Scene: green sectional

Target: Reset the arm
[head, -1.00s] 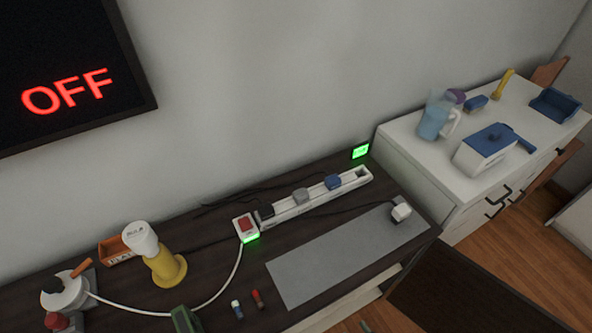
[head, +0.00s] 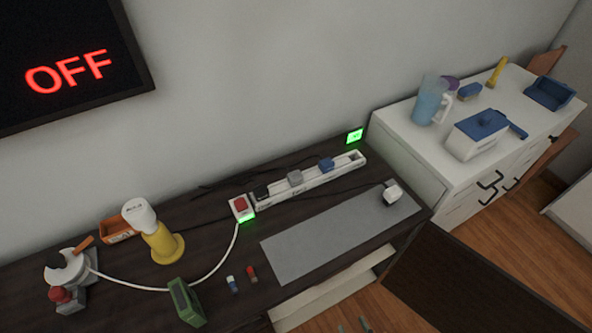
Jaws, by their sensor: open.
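Only the tips of my gripper (head: 353,327) show, at the bottom edge of the head view. Two small greyish tips stand apart with nothing visible between them, so it looks open and empty. They appear over the wooden floor, in front of the dark desk (head: 215,215). The rest of my arm is out of the picture.
On the desk are a power strip (head: 312,182) with several plugs, a grey mat (head: 325,236) with a white plug (head: 393,192), a yellow-and-white lamp (head: 160,243) and a green box (head: 186,301). A white cabinet (head: 420,165) and dark panel (head: 465,285) stand right.

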